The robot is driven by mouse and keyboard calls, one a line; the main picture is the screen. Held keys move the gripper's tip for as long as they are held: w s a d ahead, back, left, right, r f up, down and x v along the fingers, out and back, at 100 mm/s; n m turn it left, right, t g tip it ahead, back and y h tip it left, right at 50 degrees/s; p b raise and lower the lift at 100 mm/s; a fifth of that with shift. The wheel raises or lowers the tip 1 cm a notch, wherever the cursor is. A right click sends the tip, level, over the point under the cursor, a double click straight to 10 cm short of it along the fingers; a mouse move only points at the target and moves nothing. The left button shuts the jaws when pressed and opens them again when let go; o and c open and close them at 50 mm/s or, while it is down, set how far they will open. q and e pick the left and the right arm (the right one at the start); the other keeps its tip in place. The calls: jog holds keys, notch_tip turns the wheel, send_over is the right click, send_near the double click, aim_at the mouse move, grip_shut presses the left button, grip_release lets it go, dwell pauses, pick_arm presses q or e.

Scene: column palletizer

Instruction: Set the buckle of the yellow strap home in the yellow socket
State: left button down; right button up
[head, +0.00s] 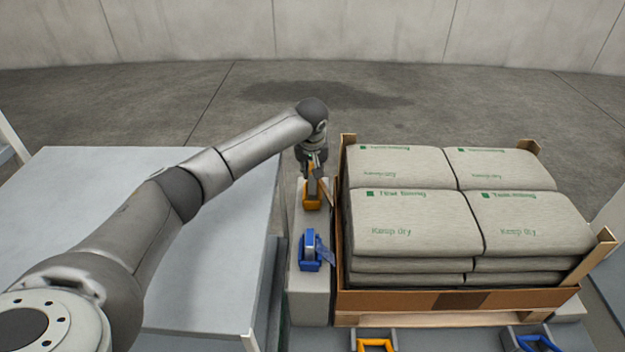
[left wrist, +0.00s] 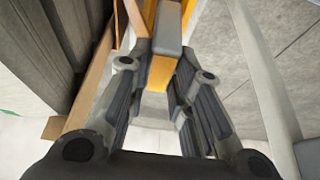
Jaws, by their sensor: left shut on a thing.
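My left gripper (head: 313,168) points down above the light ledge on the left of the pallet. It is shut on the buckle of the yellow strap (left wrist: 160,73), which shows yellow between the fingers in the left wrist view, beside a grey block (left wrist: 168,36). In the head view the buckle is mostly hidden by the gripper, at a yellow holder (head: 312,204) on the ledge. I cannot tell whether the buckle is clear of this holder. A yellow open frame (head: 375,346), which looks like the yellow socket, is cut off at the bottom edge. My right gripper is out of view.
A blue holder with a blue strap (head: 309,263) stands on the ledge nearer me. A blue frame (head: 536,343) lies at the bottom right. Stacked grey sacks (head: 415,222) fill the pallet, with corner boards around them. A grey table (head: 205,270) at left is bare.

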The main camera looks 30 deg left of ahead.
aim_at(312, 178)
pick_arm(q)
notch_tip(312, 178, down, 3)
jog(key=shift+f, duration=0.5)
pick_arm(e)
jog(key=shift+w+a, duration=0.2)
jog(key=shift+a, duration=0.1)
pick_arm(q)
jog(key=c, duration=1.3)
grip_release()
